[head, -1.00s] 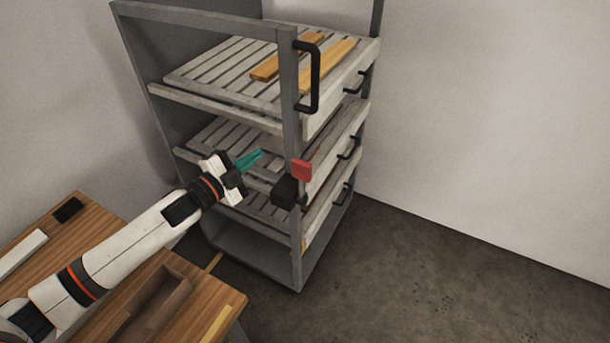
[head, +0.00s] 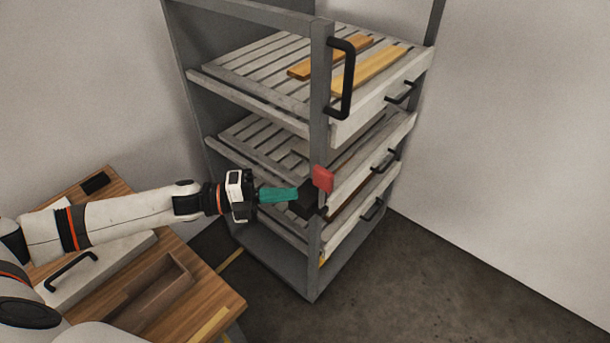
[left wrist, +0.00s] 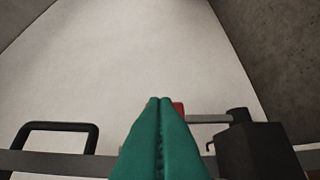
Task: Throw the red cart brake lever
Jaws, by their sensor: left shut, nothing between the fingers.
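The red brake lever end (head: 322,178) sits on the front post of the grey cart (head: 319,110), beside a black block (head: 304,201). My left gripper (head: 296,194) is shut and empty, its green fingertips just left of the black block and the red end; I cannot tell whether they touch. In the left wrist view the shut green fingers (left wrist: 160,105) cover most of the red piece (left wrist: 179,108), of which a small part shows. A grey bar there runs from it towards the black block (left wrist: 252,150). My right gripper is not in view.
The cart has several slatted shelves, with yellow-brown wooden strips (head: 368,70) on the top one. A black handle (head: 344,80) stands out from the post above the lever. A wooden bench (head: 213,290) with a brown open box (head: 150,298) is at lower left. Floor on the right is clear.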

